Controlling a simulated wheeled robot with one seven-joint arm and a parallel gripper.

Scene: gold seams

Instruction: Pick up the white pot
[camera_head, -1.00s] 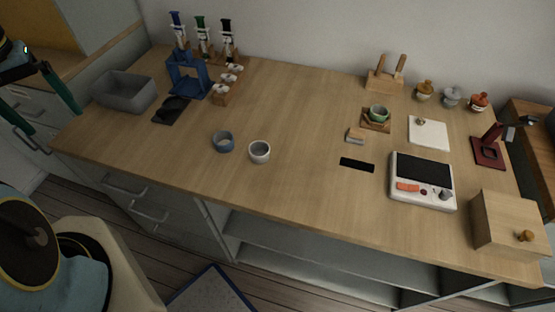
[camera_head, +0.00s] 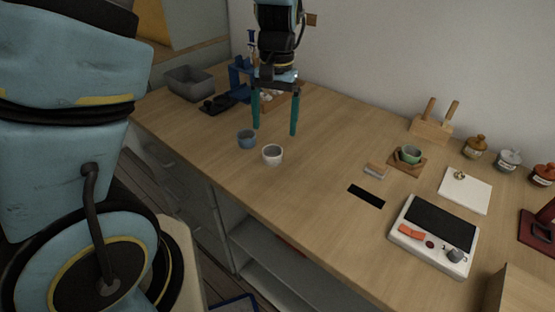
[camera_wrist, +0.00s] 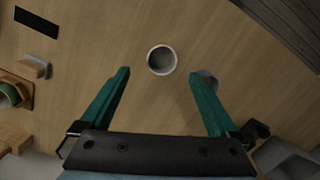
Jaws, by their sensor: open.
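The white pot (camera_head: 272,158) is a small round open vessel, upright on the wooden counter near its front edge. In the wrist view the white pot (camera_wrist: 162,60) shows its empty inside, just ahead of the gap between the fingertips. My gripper (camera_head: 275,130) points down with its two green fingers apart and nothing between them. In the head view its tips appear just behind and above the white pot, not touching it. The wrist view shows both fingers of my gripper (camera_wrist: 164,74) spread.
A blue-grey pot (camera_head: 247,140) stands close left of the white pot; my finger partly hides it in the wrist view. Behind are a blue stand (camera_head: 238,75) and a grey bin (camera_head: 190,84). A scale (camera_head: 434,232) stands to the right. The counter between is mostly clear.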

